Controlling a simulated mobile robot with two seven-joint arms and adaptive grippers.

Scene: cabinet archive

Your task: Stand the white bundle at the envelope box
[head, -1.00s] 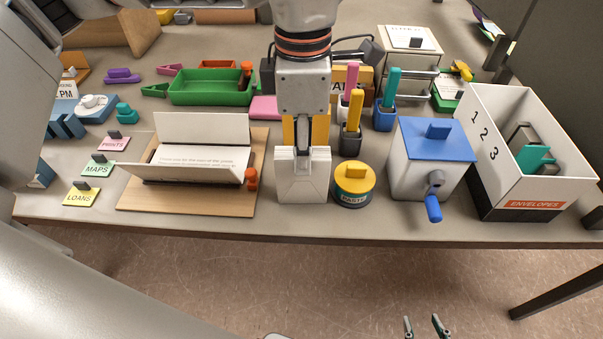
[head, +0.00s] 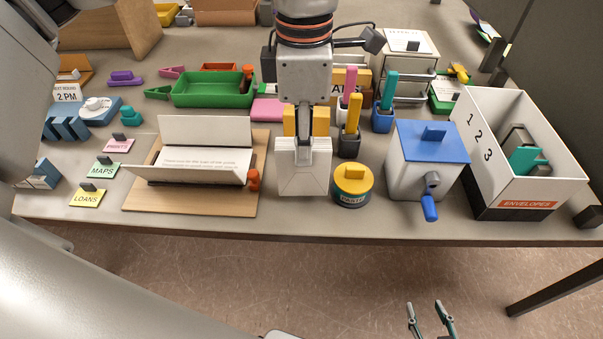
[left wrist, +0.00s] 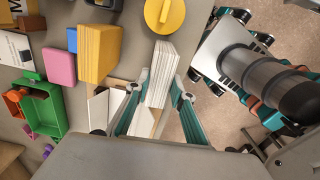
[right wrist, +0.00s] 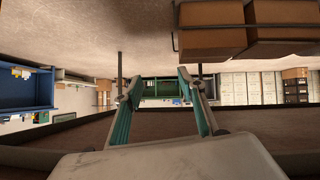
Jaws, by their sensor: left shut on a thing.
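The white bundle (head: 303,178) is a stack of white envelopes at the table's front middle, upright, left of the paste jar. It also shows in the left wrist view (left wrist: 162,72). My left gripper (head: 303,148) is shut on it from above. I cannot tell whether its bottom touches the table. The envelope box (head: 550,192), white with a dark base, numbers 1 2 3 and an orange ENVELOPES label, stands open at the table's right. A grey and teal object (head: 525,155) is inside; part of its floor is hidden. My right gripper (head: 428,306) is open and empty, below the table's front edge.
Between the bundle and the box stand the yellow-lidded paste jar (head: 352,184) and a blue-topped sharpener (head: 428,155) with a crank. Pen cups (head: 348,145) are behind the jar. A book stand (head: 190,195) is left of the bundle. A yellow block (head: 320,122) is behind it.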

